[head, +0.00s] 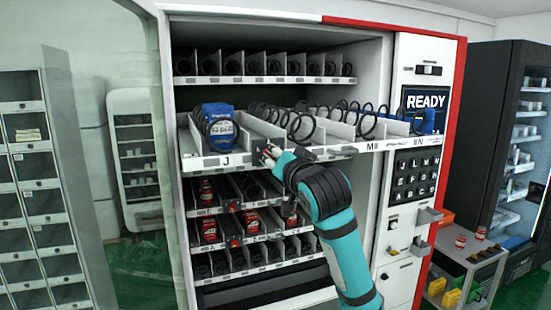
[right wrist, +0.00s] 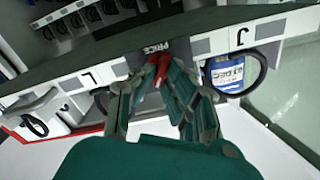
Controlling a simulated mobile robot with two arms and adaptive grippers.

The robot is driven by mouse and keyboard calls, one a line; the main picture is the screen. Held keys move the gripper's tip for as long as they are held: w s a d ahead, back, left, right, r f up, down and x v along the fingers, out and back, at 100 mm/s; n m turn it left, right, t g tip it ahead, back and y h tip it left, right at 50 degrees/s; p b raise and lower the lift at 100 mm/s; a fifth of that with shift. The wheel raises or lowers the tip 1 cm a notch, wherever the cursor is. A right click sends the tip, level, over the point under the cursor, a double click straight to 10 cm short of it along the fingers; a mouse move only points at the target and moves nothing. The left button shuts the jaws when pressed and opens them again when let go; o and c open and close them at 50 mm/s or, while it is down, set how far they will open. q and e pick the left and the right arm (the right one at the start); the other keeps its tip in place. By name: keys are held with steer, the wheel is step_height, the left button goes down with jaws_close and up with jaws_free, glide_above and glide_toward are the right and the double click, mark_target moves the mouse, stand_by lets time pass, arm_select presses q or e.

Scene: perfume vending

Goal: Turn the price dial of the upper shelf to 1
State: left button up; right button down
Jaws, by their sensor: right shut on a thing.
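The upper shelf (head: 300,156) is pulled out of the vending machine, with letter labels along its white front edge. My right gripper (head: 268,156) is at this edge, just right of the J label. In the right wrist view its fingers (right wrist: 160,84) are closed around the red price dial (right wrist: 161,66), below the "PRICE" lettering. Only part of the dial shows between the fingers; the number it points to cannot be read. The right arm covers part of the shelves below. My left gripper is not in view.
A blue pack (head: 218,127) stands in the J lane behind a black coil. Lower shelves hold red jars (head: 207,190). A machine panel (head: 415,150) reading READY is to the right. A grey cart (head: 470,265) stands further right.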

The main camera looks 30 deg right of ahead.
steer(key=n, duration=0.9)
steer(key=shift+a+n, duration=0.1)
steer(key=shift+n, duration=0.2)
steer(key=n, duration=0.4)
steer(key=shift+a+n, duration=0.1)
steer(key=shift+n, duration=0.2)
steer(key=shift+a+n, duration=0.1)
steer(key=shift+n, duration=2)
steer(key=c, duration=1.4)
jaws_free()
